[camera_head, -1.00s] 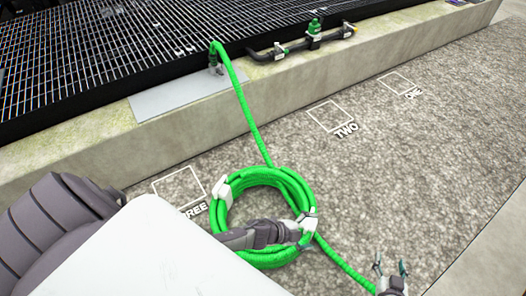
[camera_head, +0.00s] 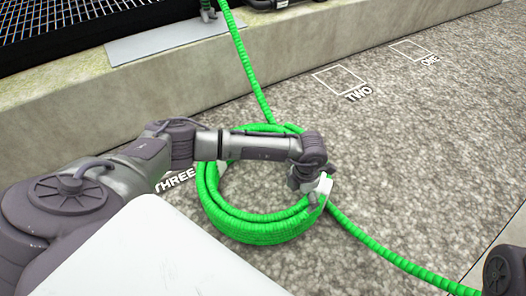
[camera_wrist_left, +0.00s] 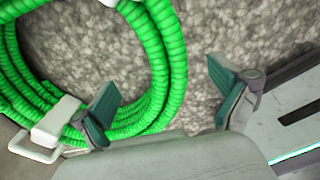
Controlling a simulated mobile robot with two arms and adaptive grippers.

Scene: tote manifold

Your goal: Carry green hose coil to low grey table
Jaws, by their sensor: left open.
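The green hose coil (camera_head: 255,228) lies on the speckled grey ground, with white clips (camera_head: 320,190) on it. One hose length runs up to the ledge and another runs to the lower right. My left gripper (camera_head: 312,186) is over the coil's right side, its arm crossing the coil. In the left wrist view its fingers are apart, with the coil's strands (camera_wrist_left: 172,55) partly between them and bare ground by the right finger. I cannot tell whether they touch. My right gripper is out of view. I see no low grey table that I can identify.
A concrete ledge (camera_head: 150,90) runs across the back, with a dark grating (camera_head: 70,25) and a flat grey plate (camera_head: 165,42). White squares marked TWO (camera_head: 340,80) and ONE (camera_head: 410,50) are on the clear ground at right; THREE is partly covered by my arm.

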